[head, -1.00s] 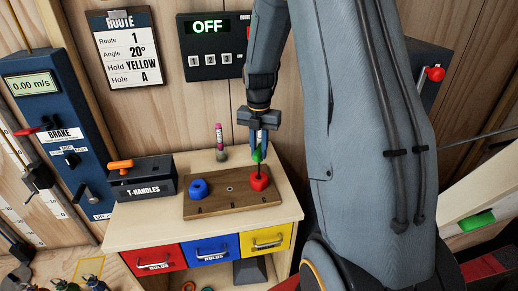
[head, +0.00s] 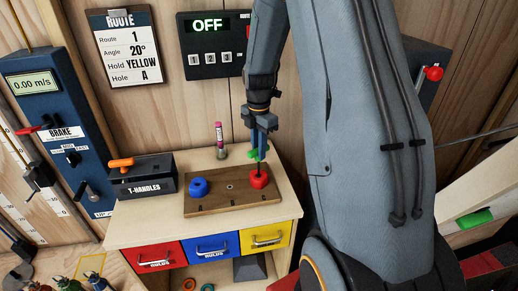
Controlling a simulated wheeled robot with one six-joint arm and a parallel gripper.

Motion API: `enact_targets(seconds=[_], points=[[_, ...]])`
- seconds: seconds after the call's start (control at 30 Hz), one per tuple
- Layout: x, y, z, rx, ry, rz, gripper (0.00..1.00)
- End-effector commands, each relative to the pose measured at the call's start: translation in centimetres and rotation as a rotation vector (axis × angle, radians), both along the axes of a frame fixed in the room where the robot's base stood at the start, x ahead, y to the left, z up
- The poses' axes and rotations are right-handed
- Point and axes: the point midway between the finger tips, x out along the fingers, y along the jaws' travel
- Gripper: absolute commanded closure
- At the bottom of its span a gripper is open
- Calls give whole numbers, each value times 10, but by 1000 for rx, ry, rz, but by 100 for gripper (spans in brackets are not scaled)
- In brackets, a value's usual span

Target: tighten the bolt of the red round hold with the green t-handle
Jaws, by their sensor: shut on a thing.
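The red round hold (head: 259,180) sits on the right part of the wooden board (head: 222,208) on the bench top. My gripper (head: 259,150) is above it, pointing down, shut on the green t-handle (head: 252,154). The t-handle's thin dark shaft runs down to the middle of the red hold. The shaft's tip and the bolt are hidden in the hold, so I cannot tell how they meet.
A blue round hold (head: 198,187) sits on the board's left part. The T-HANDLES box (head: 149,186) with an orange handle (head: 121,163) stands at the bench's left. A pink-topped bottle (head: 220,140) stands behind the board. Red, blue and yellow drawers are below.

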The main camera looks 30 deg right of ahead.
Motion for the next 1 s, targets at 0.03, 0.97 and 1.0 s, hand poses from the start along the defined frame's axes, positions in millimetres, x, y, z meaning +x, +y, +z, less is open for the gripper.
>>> enact_targets(seconds=[0.03, 0.97, 1.0], points=[[-2, 1, -3, 1, 5, -60, 100], [-4, 1, -4, 1, 8, -689, 100], [-4, 1, -4, 1, 8, -741, 100]])
